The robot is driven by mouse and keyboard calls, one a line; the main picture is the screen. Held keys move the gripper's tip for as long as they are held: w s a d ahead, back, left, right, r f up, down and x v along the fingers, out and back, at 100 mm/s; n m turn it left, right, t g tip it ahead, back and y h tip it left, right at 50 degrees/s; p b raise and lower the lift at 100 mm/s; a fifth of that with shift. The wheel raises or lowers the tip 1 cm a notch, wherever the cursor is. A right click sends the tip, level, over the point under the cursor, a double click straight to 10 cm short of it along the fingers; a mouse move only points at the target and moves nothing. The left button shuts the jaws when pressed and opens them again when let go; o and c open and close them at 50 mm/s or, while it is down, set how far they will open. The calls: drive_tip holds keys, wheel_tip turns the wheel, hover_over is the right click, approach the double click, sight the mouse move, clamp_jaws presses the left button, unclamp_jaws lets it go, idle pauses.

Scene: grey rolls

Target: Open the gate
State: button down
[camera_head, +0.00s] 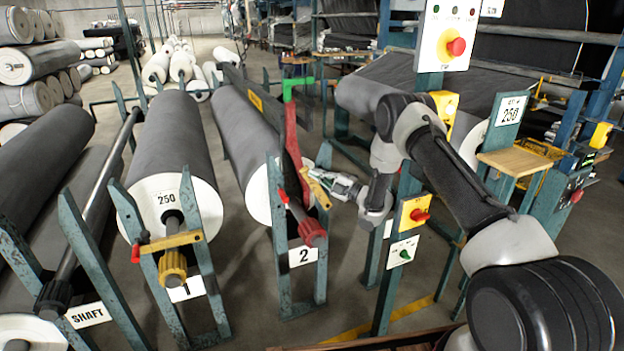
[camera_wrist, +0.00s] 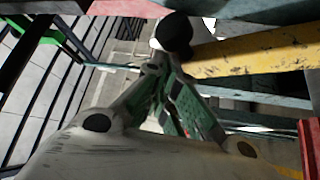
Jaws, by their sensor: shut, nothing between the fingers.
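The gate that I see by my gripper is a yellow bar (camera_head: 318,190) across the front of stand 2, beside the red shaft end. In the wrist view the yellow bar (camera_wrist: 262,52) runs from the right edge to a round black knob (camera_wrist: 173,32). My gripper (camera_head: 318,177) comes from the right, with its tips at the bar's right part. In the wrist view the gripper (camera_wrist: 157,68) has its fingers together just below and left of the knob. I cannot tell whether they touch it.
Stand 1 (camera_head: 200,265) on the left holds a grey roll (camera_head: 165,135) with its own yellow bar (camera_head: 172,242). A post with a red button (camera_head: 419,214) stands close to my forearm. A red and green lever arm (camera_head: 291,135) rises behind the bar.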

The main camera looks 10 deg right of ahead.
drive_tip(key=shift+d+m, duration=0.2)
drive_tip(key=shift+m, duration=0.1)
drive_tip(key=shift+w+r, duration=0.1)
